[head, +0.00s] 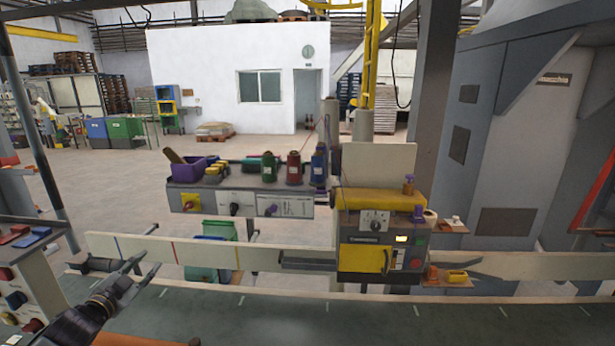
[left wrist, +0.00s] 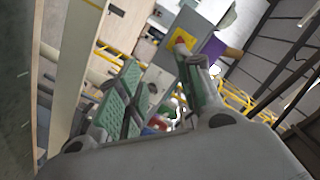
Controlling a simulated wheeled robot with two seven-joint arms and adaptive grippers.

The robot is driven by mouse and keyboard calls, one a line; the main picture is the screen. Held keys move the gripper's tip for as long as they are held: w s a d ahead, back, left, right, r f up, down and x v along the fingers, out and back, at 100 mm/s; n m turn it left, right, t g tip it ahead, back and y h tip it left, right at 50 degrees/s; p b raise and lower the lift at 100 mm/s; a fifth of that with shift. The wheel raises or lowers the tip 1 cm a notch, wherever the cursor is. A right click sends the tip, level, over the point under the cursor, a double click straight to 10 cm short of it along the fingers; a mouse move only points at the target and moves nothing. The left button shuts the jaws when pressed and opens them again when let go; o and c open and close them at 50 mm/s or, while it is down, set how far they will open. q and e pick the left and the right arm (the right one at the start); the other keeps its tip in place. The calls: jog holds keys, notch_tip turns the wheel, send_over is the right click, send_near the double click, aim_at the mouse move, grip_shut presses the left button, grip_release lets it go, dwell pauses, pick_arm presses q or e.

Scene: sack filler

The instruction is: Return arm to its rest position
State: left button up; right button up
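My left arm (head: 85,322) comes in from the lower left in the head view. My left gripper (head: 150,262) is at its end, pointing up and to the right, with its two fingers spread apart. It hangs in front of the long pale rail (head: 205,253), near its left end, above the dark green surface. I cannot tell whether it touches the rail. In the left wrist view the gripper (left wrist: 158,62) shows two fingers with green pads, a wide gap between them and nothing held. My right gripper is not in view.
A machine with a yellow top and control panel (head: 380,245) stands right of centre on the rail. A switch panel (head: 25,285) stands at the left. The dark green surface (head: 290,318) looks clear.

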pick_arm(q)
jog(key=s+d+f+n+g+y, duration=0.15)
jog(key=s+d+f+g, duration=0.35)
jog(key=f, duration=0.6)
jog(key=s+d+f+n+g+h, duration=0.1)
jog(key=s+d+f+n+g, duration=0.3)
jog(key=s+d, duration=0.7)
jog(key=s+d+f+n+g, duration=0.2)
jog(key=s+d+f+g, duration=0.35)
jog(key=s, duration=0.95)
notch_tip(320, 180, down, 33)
jog(key=s+d, duration=0.2)
jog(key=s+a+f, duration=0.2)
jog(key=s+f, duration=0.8)
jog(key=s, duration=0.1)
jog(key=s+a+f+g, duration=0.1)
jog(key=s+a+f, duration=0.1)
jog(key=s+f, duration=0.8)
jog(key=shift+s+a+f+m, duration=0.15)
jog(key=shift+s+f+m, duration=0.25)
jog(key=shift+s, duration=0.3)
